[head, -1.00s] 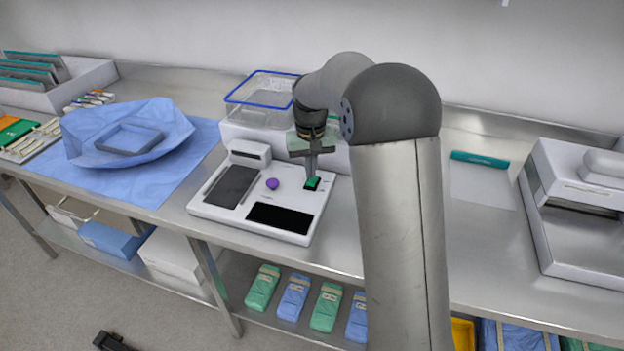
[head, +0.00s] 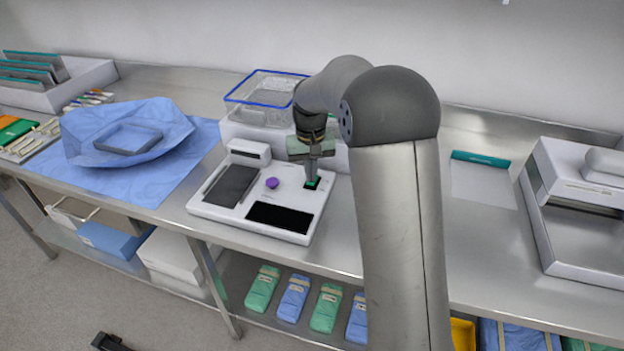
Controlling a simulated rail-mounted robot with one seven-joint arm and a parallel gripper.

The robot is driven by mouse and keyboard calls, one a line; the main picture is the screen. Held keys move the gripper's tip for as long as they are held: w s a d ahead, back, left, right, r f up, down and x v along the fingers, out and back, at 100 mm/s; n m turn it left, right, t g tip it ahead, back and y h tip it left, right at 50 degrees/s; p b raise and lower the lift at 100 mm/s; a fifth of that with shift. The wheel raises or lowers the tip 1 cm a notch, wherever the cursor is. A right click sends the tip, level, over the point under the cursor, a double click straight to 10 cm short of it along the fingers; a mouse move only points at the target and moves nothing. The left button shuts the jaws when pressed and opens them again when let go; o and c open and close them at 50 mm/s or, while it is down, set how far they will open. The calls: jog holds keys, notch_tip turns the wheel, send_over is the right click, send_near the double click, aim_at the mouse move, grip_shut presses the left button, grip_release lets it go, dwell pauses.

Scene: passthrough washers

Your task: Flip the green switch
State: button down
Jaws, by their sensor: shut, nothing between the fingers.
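The green switch (head: 313,184) sits in a black recess at the right side of a white console (head: 213,208) on the steel bench. My gripper (head: 311,178) points down onto the switch with its fingers together and empty. The fingertips are at the switch, seemingly touching it, and they hide part of it. A purple knob (head: 272,183) is to the left of the switch. A dark pad (head: 231,186) and a black panel (head: 278,217) lie on the same console.
A clear bin with a blue rim (head: 262,98) stands behind the console. A blue wrapped tray (head: 128,132) lies to the left. A white machine (head: 575,205) stands at the far right. My arm covers the bench right of the console.

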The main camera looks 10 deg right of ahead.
jog(key=shift+f, duration=0.35)
jog(key=shift+r, duration=0.15)
jog(key=shift+r+p, duration=2.5)
jog(key=shift+r, duration=0.95)
jog(key=shift+s+r, duration=0.15)
jog(key=shift+s, duration=0.2)
jog(key=s, duration=3.2)
jog(key=shift+s+r+t, duration=0.15)
jog(key=shift+s+t, duration=0.15)
jog(key=shift+s, duration=0.1)
